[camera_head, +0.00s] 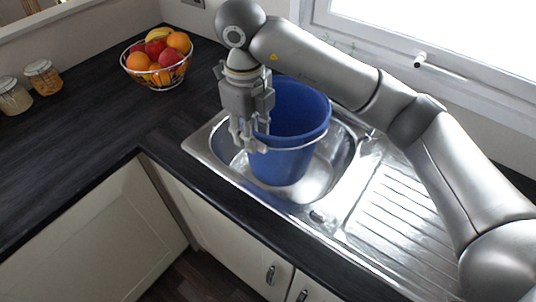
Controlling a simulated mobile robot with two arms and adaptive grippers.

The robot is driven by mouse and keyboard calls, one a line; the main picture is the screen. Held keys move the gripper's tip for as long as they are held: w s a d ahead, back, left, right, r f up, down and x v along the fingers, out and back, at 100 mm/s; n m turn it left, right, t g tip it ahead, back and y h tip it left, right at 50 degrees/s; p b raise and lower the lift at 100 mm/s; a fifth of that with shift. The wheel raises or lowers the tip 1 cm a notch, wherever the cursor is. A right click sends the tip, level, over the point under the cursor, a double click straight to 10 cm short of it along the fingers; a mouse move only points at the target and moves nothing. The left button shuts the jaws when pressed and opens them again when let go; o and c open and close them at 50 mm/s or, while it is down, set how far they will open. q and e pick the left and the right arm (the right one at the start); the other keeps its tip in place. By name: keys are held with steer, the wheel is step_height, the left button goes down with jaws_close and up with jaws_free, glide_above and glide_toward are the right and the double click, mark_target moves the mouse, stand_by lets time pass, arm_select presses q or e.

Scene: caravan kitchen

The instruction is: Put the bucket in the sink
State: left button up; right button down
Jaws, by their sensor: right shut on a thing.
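The blue bucket (297,115) is upright over the basin of the metal sink (229,160), with its lower part inside the basin outline. I cannot tell whether its base touches the sink bottom. My right gripper (249,145) points down at the bucket's left side and is shut on its rim. The arm comes in from the right, passing behind and above the bucket. The bucket's thin pale handle hangs along its front. My left gripper is not in view.
A wire bowl of fruit (157,75) stands on the dark worktop (100,133) at the back left. Two jars, one pale (13,97) and one amber (43,78), stand at the far left. The ribbed drainer (393,215) is right of the basin. A window (440,40) is behind.

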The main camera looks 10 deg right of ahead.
steer(key=f+p, duration=0.1)
steer(key=f, duration=0.5)
steer(key=f+p, duration=0.1)
steer(key=f, duration=0.4)
steer(key=shift+s+d+f, duration=0.1)
steer(key=shift+s+f, duration=0.1)
steer(key=shift+f, duration=0.15)
steer(key=w+d+p, duration=0.1)
steer(key=w+d, duration=0.1)
steer(key=shift+w+d+r, duration=0.15)
steer(key=shift+w+d, duration=0.15)
steer(key=shift+w, duration=0.05)
steer(key=w+d+p, duration=0.2)
steer(key=w+d, duration=0.1)
steer(key=shift+w+r, duration=0.1)
steer(key=shift+f+p, duration=0.4)
steer(key=shift+p, duration=0.1)
steer(key=shift+f, duration=0.35)
steer(key=c, duration=1.2)
jaws_free()
steer(key=shift+o, duration=0.2)
